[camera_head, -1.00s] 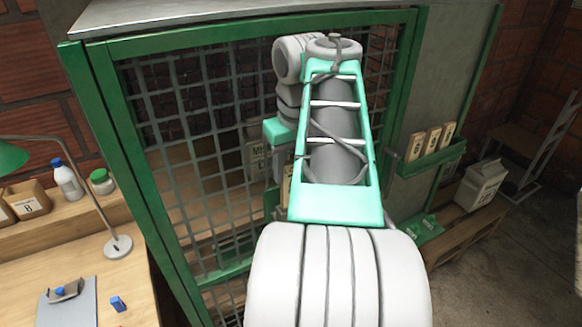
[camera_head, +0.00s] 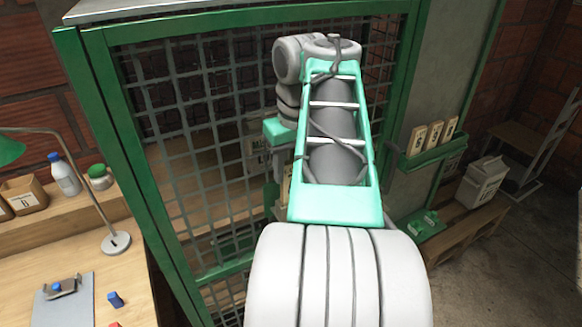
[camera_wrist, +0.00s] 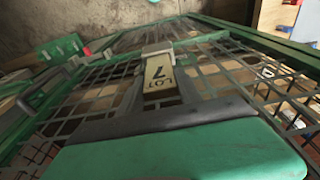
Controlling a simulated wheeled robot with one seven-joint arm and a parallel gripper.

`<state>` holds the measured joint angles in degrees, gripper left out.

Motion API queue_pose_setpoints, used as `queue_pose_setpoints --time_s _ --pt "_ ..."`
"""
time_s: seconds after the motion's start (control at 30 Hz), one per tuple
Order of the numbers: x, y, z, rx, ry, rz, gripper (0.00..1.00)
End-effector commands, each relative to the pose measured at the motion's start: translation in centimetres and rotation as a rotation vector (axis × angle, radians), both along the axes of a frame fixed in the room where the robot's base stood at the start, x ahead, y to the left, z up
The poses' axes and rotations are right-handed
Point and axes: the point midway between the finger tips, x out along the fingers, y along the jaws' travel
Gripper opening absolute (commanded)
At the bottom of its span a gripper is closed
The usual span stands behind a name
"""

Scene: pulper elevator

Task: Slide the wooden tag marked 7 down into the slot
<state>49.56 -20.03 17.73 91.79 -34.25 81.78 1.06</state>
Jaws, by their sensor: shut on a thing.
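A pale wooden tag marked "LOT 7" (camera_wrist: 160,76) shows in the middle of the wrist view, its lettering sideways. My gripper (camera_wrist: 157,52) is shut on this tag; a grey piece covers its far end. In the head view my arm hides most of the gripper, and only a tan strip, likely the tag (camera_head: 286,186), shows left of the arm in front of the mesh. I cannot make out the slot in either view.
A green-framed mesh cage door (camera_head: 190,150) stands behind my arm. A green holder (camera_head: 436,152) with three wooden tags is fixed to the grey panel at right. A white jug (camera_head: 484,182) stands on a pallet. A workbench (camera_head: 60,235) with a lamp (camera_head: 115,243) is at left.

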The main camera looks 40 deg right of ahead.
Motion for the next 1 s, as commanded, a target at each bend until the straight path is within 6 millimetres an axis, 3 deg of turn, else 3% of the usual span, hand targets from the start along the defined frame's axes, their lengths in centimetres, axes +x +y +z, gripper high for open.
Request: queue_pose_setpoints --time_s 1.0 --pt "0.0 0.0 -2.0 0.0 0.0 -0.001 0.02"
